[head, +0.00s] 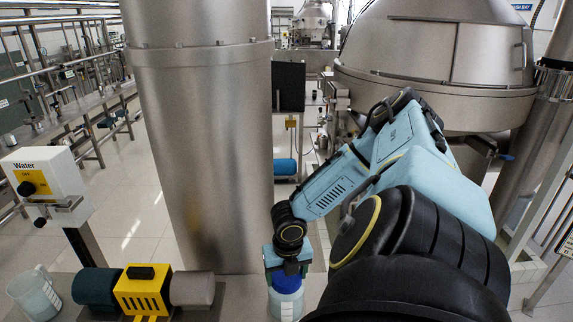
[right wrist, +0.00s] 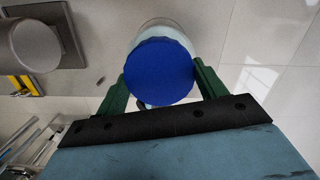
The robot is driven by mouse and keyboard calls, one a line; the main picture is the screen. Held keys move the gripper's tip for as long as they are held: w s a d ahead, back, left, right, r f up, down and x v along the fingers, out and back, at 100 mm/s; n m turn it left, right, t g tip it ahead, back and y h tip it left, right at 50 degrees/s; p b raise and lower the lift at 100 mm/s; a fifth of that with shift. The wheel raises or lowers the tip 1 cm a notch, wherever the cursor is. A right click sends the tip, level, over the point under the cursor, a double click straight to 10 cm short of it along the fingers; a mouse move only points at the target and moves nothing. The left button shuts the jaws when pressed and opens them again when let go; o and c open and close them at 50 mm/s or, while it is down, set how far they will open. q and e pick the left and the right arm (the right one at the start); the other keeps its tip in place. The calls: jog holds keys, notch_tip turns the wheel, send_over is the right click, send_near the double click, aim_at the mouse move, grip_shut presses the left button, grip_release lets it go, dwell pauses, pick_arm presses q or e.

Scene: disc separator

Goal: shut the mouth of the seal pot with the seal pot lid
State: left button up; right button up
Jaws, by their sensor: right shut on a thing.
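The seal pot lid is a round blue disc, seen in the head view (head: 287,283) and in the right wrist view (right wrist: 160,70). My right gripper (head: 286,262) is shut on it, with one green finger on each side in the right wrist view (right wrist: 160,84). The seal pot is a pale, translucent vessel with a label, directly below the lid in the head view (head: 286,306). In the right wrist view its rim (right wrist: 168,27) shows past the lid's far edge. The lid hides most of the mouth; I cannot tell whether they touch. My left gripper is out of view.
A clear jug (head: 36,294) is at the far left, below a white water dispenser (head: 40,180). A large steel column (head: 200,150) rises behind. A large steel vessel (head: 440,60) stands at the back right.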

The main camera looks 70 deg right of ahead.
jog(key=shift+w+d+r+m, duration=0.1)
jog(key=shift+r+m, duration=0.05)
jog(key=shift+m, duration=0.5)
jog(key=shift+w+d+r+m, duration=0.1)
jog(key=shift+m, duration=0.55)
jog(key=m, duration=0.3)
jog(key=shift+w+d, duration=0.1)
jog(key=m, duration=0.2)
jog(key=shift+m+g, duration=0.3)
jog(key=shift+m, duration=0.4)
grip_shut()
jog(key=o, duration=1.5)
grip_release()
jog(key=o, duration=0.4)
jog(key=shift+a, duration=0.25)
jog(key=shift+c, duration=0.2)
jog(key=shift+f, duration=0.1)
